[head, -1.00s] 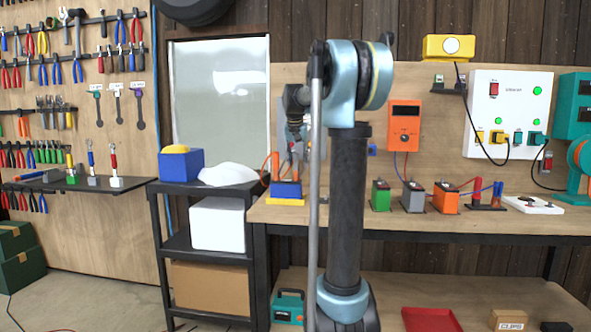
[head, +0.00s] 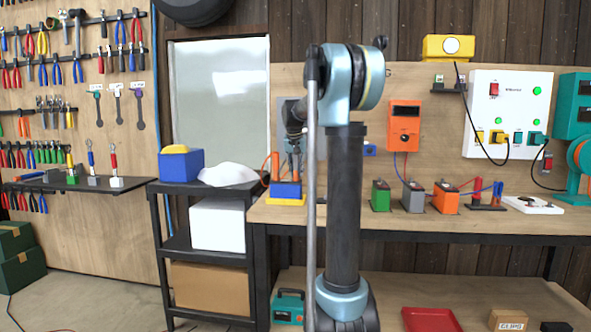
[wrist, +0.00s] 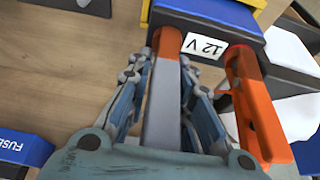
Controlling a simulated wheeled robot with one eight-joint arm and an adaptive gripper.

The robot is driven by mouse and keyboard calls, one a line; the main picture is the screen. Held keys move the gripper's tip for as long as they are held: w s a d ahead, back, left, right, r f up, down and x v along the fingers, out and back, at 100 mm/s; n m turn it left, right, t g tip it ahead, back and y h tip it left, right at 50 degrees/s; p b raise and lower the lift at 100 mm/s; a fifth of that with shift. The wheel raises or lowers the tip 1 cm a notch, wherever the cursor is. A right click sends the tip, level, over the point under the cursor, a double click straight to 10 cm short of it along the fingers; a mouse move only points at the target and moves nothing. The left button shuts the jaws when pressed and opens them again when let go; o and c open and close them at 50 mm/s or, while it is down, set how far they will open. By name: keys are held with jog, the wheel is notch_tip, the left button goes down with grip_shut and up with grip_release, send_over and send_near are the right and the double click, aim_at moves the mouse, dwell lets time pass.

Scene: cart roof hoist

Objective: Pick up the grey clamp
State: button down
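The grey clamp (wrist: 162,112), a long grey bar with an orange end, stands by the blue 12 V battery (wrist: 210,22) in the wrist view. My gripper (wrist: 166,62) has one finger on each side of the clamp; it looks open, with narrow gaps beside the bar. Whether a pad touches is hard to see. In the head view my gripper (head: 293,163) points down over the blue battery (head: 286,190) at the bench's left end, and the clamp there is mostly hidden. A red-orange clamp (wrist: 257,105) stands right of the gripper, close to its right finger.
A blue block marked FUSE (wrist: 22,148) lies at the wrist view's lower left. A black cart (head: 163,188) with a blue box (head: 181,164) and a white cloth (head: 228,174) adjoins the bench. Green, grey and orange batteries (head: 413,197) stand right of my arm.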

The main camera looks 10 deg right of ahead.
dwell(0.4)
notch_tip(320, 180, up, 10)
dwell(0.5)
dwell(0.3)
